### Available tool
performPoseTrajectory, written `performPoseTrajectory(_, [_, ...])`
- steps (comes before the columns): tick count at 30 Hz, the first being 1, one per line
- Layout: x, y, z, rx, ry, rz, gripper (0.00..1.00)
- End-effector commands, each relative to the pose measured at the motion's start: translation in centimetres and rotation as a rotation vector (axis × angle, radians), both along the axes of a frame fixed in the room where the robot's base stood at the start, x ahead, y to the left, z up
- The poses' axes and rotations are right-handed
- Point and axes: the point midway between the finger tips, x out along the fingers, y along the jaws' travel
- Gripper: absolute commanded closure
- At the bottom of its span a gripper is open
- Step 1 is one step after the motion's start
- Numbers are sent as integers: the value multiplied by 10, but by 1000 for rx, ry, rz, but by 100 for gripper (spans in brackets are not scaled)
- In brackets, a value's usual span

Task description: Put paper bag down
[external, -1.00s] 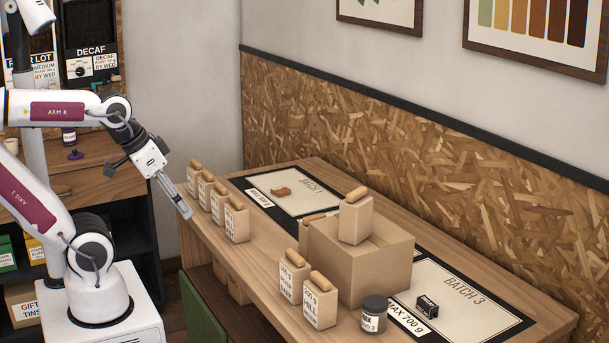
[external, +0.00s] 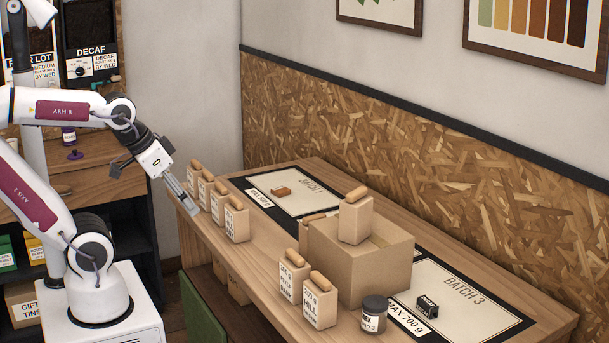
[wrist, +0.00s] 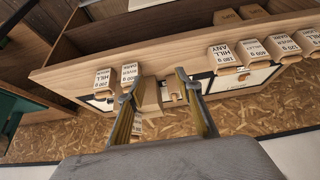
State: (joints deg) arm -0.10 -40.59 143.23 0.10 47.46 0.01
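My gripper (external: 193,210) hangs off the left edge of the bench, close to a row of labelled paper bags. In the wrist view its two fingers (wrist: 157,84) are spread with nothing held between them. The row holds several tan bags with rolled tops, one of them a paper bag (external: 236,224) at its near end. Two more stand at the front edge, a left bag (external: 291,284) and a right bag (external: 320,306). Which bag the task means I cannot tell.
A dark-lidded jar (external: 374,316) stands right of the front bags. A small black item (external: 427,306) lies on the Batch 3 mat (external: 462,283). A brown block (external: 281,191) lies on the Batch 1 mat (external: 302,206). Free wood lies along the bench's middle front.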

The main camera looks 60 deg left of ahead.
Motion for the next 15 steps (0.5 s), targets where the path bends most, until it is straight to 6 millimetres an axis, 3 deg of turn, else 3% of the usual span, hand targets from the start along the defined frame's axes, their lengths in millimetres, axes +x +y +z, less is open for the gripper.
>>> performPoseTrajectory(15, [112,6,-11,12,-182,4,65])
